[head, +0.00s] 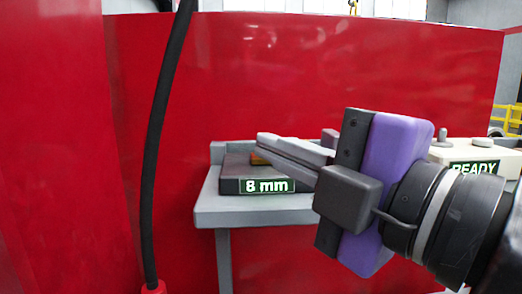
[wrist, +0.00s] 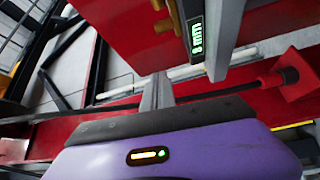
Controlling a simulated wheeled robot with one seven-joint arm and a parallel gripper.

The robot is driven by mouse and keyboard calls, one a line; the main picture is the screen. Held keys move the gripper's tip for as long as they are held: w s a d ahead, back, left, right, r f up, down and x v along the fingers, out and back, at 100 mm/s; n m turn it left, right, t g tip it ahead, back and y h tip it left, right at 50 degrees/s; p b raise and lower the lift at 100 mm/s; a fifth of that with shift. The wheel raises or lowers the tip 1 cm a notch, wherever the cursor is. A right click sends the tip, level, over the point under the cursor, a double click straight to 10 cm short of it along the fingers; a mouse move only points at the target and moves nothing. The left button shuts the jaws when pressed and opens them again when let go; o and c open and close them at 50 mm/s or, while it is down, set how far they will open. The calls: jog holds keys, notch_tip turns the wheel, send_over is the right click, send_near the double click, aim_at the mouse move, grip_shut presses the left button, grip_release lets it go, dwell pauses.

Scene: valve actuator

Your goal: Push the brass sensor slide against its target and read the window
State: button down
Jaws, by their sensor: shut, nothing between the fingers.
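The brass slide (head: 260,159) shows as a small orange-brown piece on top of a dark gauge block (head: 232,187); my fingers cover most of it. The window (head: 267,186) on the block's front reads "8 mm" in lit characters. My gripper (head: 261,144) has a purple body and grey fingers, shut and empty, pointing left across the block's top. Whether the fingertips touch the slide I cannot tell. In the wrist view brass parts (wrist: 164,20) show beside the window (wrist: 196,35), above the shut fingers (wrist: 157,90). I cannot make out the slide's target for sure.
The block stands on a grey shelf (head: 250,214) in front of a red wall (head: 260,80). A pale box with a "READY" display (head: 474,169) stands at right, partly behind my arm. A black cable (head: 164,100) hangs left of the shelf.

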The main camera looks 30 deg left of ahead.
aim_at(259, 168)
jog(key=shift+n+h, duration=0.6)
jog(key=x, duration=0.3)
jog(key=f+p+x, duration=0.1)
jog(key=x, duration=0.2)
jog(key=f+p+x, duration=0.1)
jog(key=x, duration=0.3)
jog(key=shift+w+d+p, duration=0.35)
jog(key=shift+w+d, duration=0.6)
jog(key=shift+w, duration=0.15)
jog(key=shift+w+d, duration=0.4)
jog(key=shift+w, duration=0.05)
